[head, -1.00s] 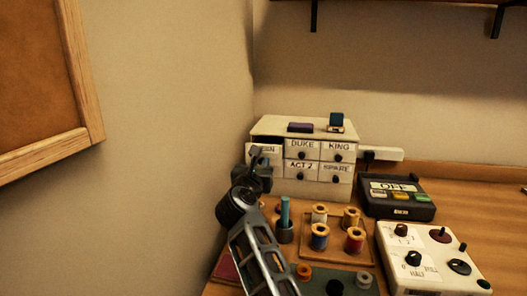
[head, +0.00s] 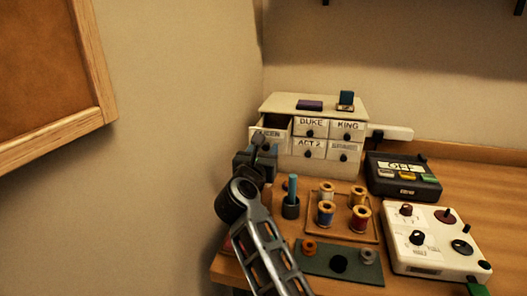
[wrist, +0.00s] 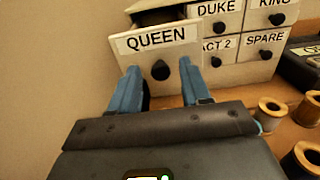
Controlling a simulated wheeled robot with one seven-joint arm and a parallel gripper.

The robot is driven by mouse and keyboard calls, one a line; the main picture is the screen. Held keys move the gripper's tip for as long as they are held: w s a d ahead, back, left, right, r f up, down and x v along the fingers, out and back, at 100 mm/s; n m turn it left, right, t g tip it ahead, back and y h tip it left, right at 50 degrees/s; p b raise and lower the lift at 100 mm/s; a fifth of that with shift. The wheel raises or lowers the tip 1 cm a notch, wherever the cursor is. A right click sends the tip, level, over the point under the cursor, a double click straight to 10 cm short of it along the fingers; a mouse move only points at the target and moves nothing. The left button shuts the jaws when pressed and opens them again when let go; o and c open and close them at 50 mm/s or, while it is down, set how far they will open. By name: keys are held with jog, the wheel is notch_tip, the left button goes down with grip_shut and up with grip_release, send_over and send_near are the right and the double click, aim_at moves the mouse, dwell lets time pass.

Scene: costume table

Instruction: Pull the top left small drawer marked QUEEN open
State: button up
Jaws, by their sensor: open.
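The drawer marked QUEEN (wrist: 158,42) is at the top left of the white cabinet (head: 315,103). It stands pulled out, and its dark inside shows behind the front panel in both current views. Its round black knob (wrist: 160,70) is in the middle below the label. My gripper (wrist: 160,88) is open, with one blue finger on each side of the knob in the wrist view. I cannot tell whether either finger touches the knob. In the head view my gripper (head: 264,145) hides the lower part of the drawer front.
The DUKE, KING, ACT 2 and SPARE drawers look shut. A spool tray (head: 368,236), a dark cup (head: 290,208) and control boxes (head: 403,177) stand in front and right. The wall is close on the left.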

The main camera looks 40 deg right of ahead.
jog(key=b+v, duration=0.1)
jog(key=v, duration=0.6)
jog(key=shift+s+a, duration=0.25)
jog(key=shift+a, duration=0.05)
dwell(0.3)
jog(key=s+f+n+t+y, duration=0.1)
jog(key=s+f+n+t, duration=0.2)
jog(key=s+n+t, duration=1)
jog(key=s+a+f+n+g+y, duration=0.2)
jog(key=s+a+n+g+y, duration=0.1)
jog(key=s+n, duration=0.7)
jog(key=s+a+f+n+g+y, duration=0.2)
jog(key=s+a+n+y, duration=0.3)
jog(key=s+n, duration=0.6)
jog(key=s+a+f+n+g+y, duration=0.2)
jog(key=s+a+n+g+y, duration=0.2)
jog(key=s+n, duration=0.7)
jog(key=shift+s+f+n+y, duration=0.2)
jog(key=shift+f+n+y, duration=0.1)
jog(key=shift+n+y, duration=0.35)
jog(key=shift+c, duration=0.4)
